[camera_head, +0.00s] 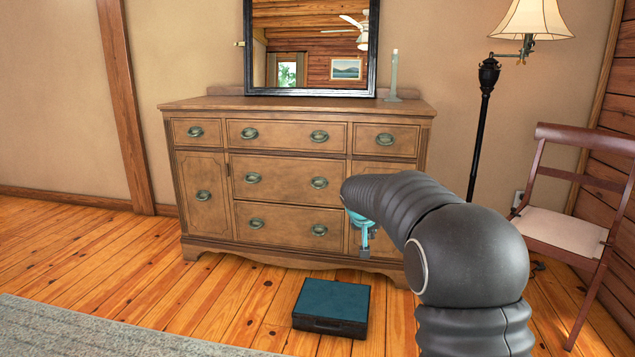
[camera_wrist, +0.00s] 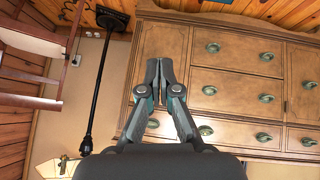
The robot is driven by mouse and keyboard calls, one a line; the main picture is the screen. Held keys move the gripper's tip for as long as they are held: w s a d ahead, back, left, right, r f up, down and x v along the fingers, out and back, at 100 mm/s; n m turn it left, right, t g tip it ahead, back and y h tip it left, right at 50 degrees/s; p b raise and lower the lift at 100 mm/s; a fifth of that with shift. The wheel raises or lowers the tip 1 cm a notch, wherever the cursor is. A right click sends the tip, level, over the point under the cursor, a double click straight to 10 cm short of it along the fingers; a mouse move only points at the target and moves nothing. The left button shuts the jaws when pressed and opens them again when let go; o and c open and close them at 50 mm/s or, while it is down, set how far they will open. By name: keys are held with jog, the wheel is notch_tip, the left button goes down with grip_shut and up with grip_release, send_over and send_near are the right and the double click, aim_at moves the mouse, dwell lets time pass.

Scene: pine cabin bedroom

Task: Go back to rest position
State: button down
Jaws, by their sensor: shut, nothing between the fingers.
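My gripper (camera_head: 362,228) shows only in part in the head view, as a teal and grey piece below the dark arm, in front of the dresser's right side. The arm hides the rest of it. In the wrist view my gripper (camera_wrist: 160,68) has its two grey fingers together, with nothing between them. The wooden dresser (camera_head: 290,228) stands against the wall behind it. In the wrist view the dresser (camera_wrist: 225,60) appears upside down beyond the fingers.
A dark teal case (camera_head: 332,305) lies on the floor before the dresser. A mirror (camera_head: 310,45) and a candle (camera_head: 393,75) stand on top. A floor lamp (camera_head: 484,125) and a chair (camera_head: 570,217) are at the right. A rug (camera_head: 80,330) lies front left; wood floor left is clear.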

jog(key=s+d+r+g+y, duration=0.1)
jog(key=s+d+r, duration=0.15)
jog(key=s, duration=0.95)
jog(key=s+d+r, duration=0.1)
jog(key=s+r, duration=0.3)
jog(key=s, duration=0.8)
jog(key=s+f+y, duration=0.1)
jog(key=s+f, duration=0.2)
jog(key=s, duration=0.8)
jog(key=s+a+f+n+y, duration=0.1)
jog(key=s+f, duration=0.2)
jog(key=s, duration=0.9)
jog(key=shift+s+a+f+g, duration=0.15)
jog(key=shift+s+a+g, duration=0.15)
jog(key=shift+g, duration=0.1)
